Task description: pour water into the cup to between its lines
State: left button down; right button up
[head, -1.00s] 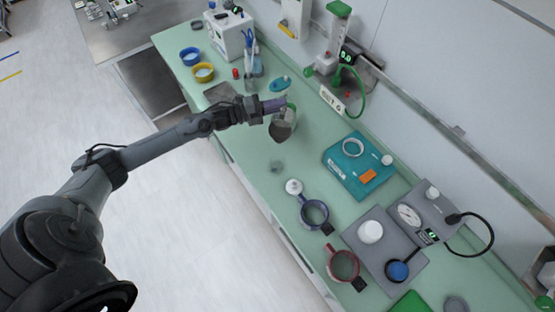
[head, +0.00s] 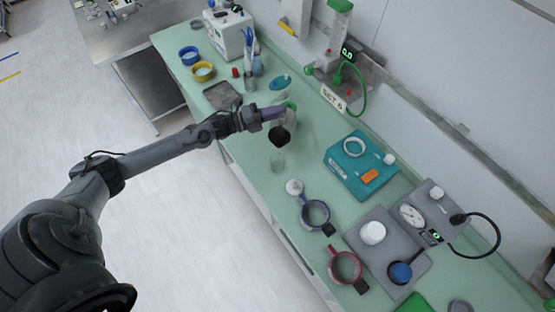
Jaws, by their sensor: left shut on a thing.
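My left gripper (head: 256,117) is shut on the purple handle (head: 273,112) of a pitcher. The pitcher's pale, see-through body and dark part (head: 280,137) hang beyond the fingers, and it looks tilted toward the near side of the counter. A small clear cup (head: 277,161) stands on the green counter, just below the pitcher in the head view. The cup's lines and water level are too small to make out, and I cannot tell whether water is flowing. My right gripper is not in view.
A white knobbed thing (head: 294,187) and a blue-grey ring-shaped vessel (head: 315,213) stand right of the cup. A teal board (head: 345,178) lies further right. A dark grey tray (head: 222,96) and blue and yellow bowls (head: 203,72) are at the far left.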

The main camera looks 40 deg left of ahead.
pick_arm(q)
jog(key=shift+s+d+f+m+b, duration=0.3)
jog(key=shift+f+m+b, duration=0.1)
jog(key=shift+b, duration=0.1)
jog(key=shift+s+d+r+m, duration=0.15)
jog(key=shift+s+r+m, duration=0.05)
jog(key=shift+s+m, duration=0.2)
dwell(0.8)
jog(key=shift+s+d+h, duration=0.1)
jog(key=shift+s+h, duration=0.05)
jog(key=shift+h, duration=0.25)
dwell(0.4)
jog(key=shift+s+d+r, duration=0.1)
jog(key=shift+s, duration=0.05)
dwell(0.5)
jog(key=shift+m, duration=0.3)
jog(key=shift+r, duration=0.1)
dwell(0.6)
